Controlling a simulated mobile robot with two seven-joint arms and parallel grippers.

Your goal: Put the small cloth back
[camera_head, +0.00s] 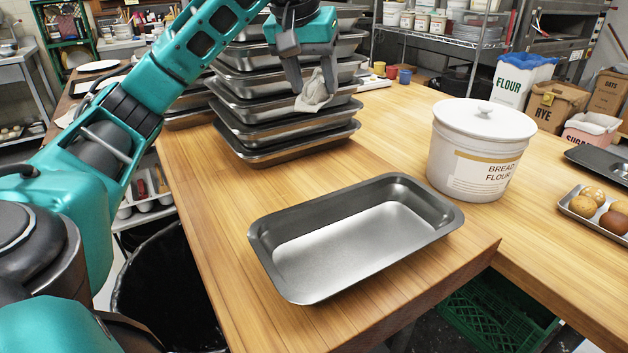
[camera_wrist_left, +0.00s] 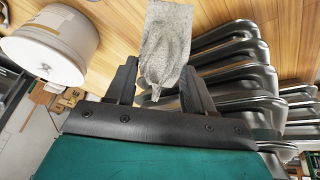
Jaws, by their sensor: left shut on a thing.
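The small cloth (camera_head: 315,92) is a crumpled pale grey piece held in my left gripper (camera_head: 312,88). It hangs between the fingertips, in front of the stack of metal trays in the head view. In the left wrist view the cloth (camera_wrist_left: 166,48) shows beyond the fingers of my left gripper (camera_wrist_left: 160,82), which pinch its near end. It is held above the table, apart from the surface. My right gripper is in neither view.
An empty metal tray (camera_head: 345,273) lies at the table's front. A tall stack of metal trays (camera_head: 285,133) stands behind it. A white bread flour tub (camera_head: 455,150) stands at right, near a tray of rolls (camera_head: 577,206). Bare wooden table (camera_head: 215,200) shows around the front tray.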

